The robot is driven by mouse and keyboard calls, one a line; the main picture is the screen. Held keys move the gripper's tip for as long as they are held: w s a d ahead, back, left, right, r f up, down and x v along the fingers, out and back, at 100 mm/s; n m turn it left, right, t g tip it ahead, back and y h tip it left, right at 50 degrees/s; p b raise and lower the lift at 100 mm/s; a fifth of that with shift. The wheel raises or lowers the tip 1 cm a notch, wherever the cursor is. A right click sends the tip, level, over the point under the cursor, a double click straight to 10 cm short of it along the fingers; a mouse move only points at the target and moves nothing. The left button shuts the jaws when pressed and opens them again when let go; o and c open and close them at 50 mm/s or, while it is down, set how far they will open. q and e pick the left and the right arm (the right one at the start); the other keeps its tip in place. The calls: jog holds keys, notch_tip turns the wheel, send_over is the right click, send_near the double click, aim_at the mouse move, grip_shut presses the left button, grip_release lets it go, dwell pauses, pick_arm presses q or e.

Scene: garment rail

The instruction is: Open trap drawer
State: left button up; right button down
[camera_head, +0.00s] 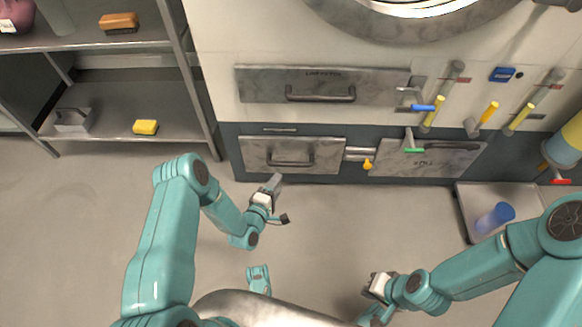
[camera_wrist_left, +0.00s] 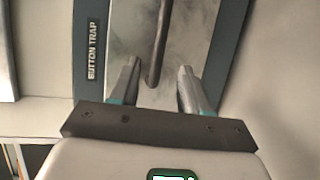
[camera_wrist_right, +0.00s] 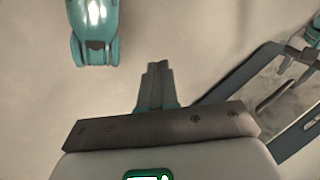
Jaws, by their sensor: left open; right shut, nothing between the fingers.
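The trap drawer (camera_head: 258,150) is the marbled grey panel low in the dark base of the machine, with a dark bar handle (camera_head: 290,163). It looks closed. The left wrist view shows its front (camera_wrist_left: 200,30), its "BUTTON TRAP" label (camera_wrist_left: 93,50) and the handle (camera_wrist_left: 160,35). My left gripper (camera_head: 274,183) is open just in front of the drawer. In the left wrist view the handle lies between the lines of its fingers (camera_wrist_left: 158,88); contact cannot be told. My right gripper (camera_head: 378,280) is shut and empty, low over the floor, away from the drawer; its fingers (camera_wrist_right: 158,80) are together.
A larger drawer (camera_head: 255,85) with a handle sits above. Right of the trap are a yellow-tipped valve (camera_head: 367,164), another panel (camera_head: 400,163) and coloured levers (camera_head: 424,107). A tray (camera_head: 464,212) with a blue cylinder (camera_head: 495,218) lies right. Shelves (camera_head: 120,45) stand left. Floor between is clear.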

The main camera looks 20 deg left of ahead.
pick_arm(q)
jog(key=b+x, duration=0.4)
jog(key=x, duration=0.6)
jog(key=shift+w+f, duration=0.1)
jog(key=shift+w, duration=0.05)
jog(key=shift+w+d, duration=0.1)
jog(key=shift+w, duration=0.35)
pick_arm(e)
jog(key=w+f+t, duration=0.1)
jog(key=w+f, duration=0.2)
jog(key=f, duration=0.2)
jog(key=shift+w+d, duration=0.25)
jog(key=shift+w, duration=0.05)
pick_arm(q)
jog(key=shift+c, duration=0.3)
grip_shut()
